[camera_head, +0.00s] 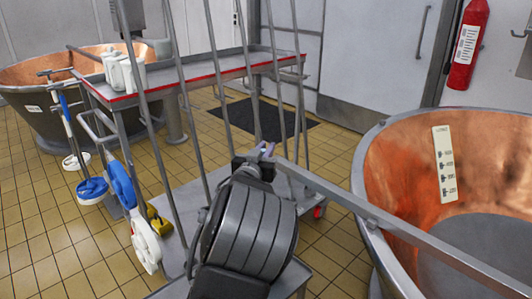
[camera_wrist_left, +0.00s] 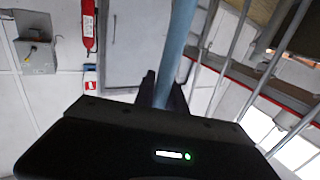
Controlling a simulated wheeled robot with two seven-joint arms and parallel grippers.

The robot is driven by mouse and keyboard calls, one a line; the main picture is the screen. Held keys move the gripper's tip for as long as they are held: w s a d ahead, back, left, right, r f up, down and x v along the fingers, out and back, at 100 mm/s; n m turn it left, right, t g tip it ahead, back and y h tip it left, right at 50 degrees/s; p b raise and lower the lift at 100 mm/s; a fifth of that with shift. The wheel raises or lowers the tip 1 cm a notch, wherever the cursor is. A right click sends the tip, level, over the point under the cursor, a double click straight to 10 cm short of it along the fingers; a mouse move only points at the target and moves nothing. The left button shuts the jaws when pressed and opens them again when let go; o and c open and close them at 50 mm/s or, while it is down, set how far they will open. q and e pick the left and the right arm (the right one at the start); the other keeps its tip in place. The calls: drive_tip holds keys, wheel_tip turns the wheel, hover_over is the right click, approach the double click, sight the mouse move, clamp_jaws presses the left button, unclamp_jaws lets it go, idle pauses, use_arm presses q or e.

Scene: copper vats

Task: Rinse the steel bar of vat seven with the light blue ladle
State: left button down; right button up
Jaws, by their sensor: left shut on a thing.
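My left gripper (camera_head: 260,158) is shut on the light blue handle of the ladle (camera_wrist_left: 182,40), which rises between its fingers in the left wrist view. Only a small pale bit of the handle shows at the fingers in the head view; the ladle's bowl is not in view. A steel bar (camera_head: 405,229) lies across the rim of the copper vat (camera_head: 405,155) at the right. Its far end appears just right of my gripper; I cannot tell whether they touch. I cannot read a vat number. My right gripper is not in view.
A second copper vat (camera_head: 40,80) stands at back left. A red-edged steel table (camera_head: 190,78) holds white jugs (camera_head: 123,70). Upright steel rails (camera_head: 185,100) stand near my arm. Blue and white cleaning tools (camera_head: 122,185) hang at left. A fire extinguisher (camera_head: 468,45) hangs at back right.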

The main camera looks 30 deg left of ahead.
use_arm(q)
wheel_tip(320, 180, up, 9)
drive_tip(key=p, duration=0.6)
drive_tip(key=shift+r, duration=0.15)
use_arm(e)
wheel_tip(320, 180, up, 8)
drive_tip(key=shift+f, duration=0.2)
